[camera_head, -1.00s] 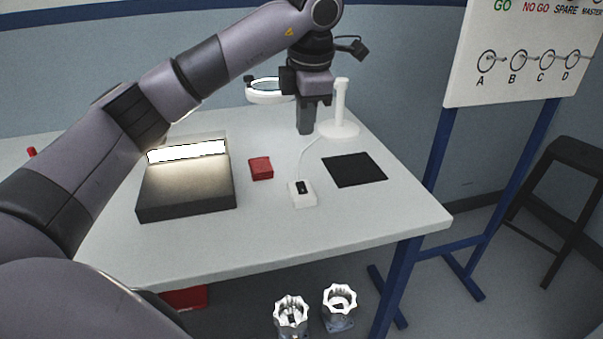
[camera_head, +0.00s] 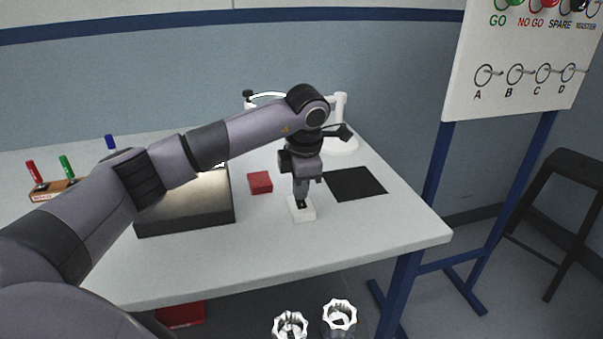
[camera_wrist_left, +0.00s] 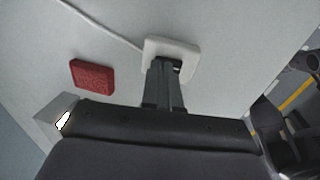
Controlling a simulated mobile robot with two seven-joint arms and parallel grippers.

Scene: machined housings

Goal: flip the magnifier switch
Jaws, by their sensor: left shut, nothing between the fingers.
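The magnifier switch is a small white box (camera_head: 301,214) with a black rocker on top, lying on the table. In the wrist view the white box (camera_wrist_left: 185,46) has a pale cord running off to the upper left. My left gripper (camera_head: 301,203) is shut and points down with its fingertips at the black rocker, which they partly hide. I cannot tell whether they touch it. The wrist view also shows the shut fingers (camera_wrist_left: 165,68) at the box. The magnifier (camera_head: 340,125) stands behind my arm, and its ring lens is mostly hidden. My right gripper is not in view.
A red block (camera_head: 260,182) lies left of the switch box, and a black mat (camera_head: 356,183) lies to its right. A dark lit box (camera_head: 185,218) stands further left. A marker rack (camera_head: 57,190) is at the far left. The table's front edge is clear.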

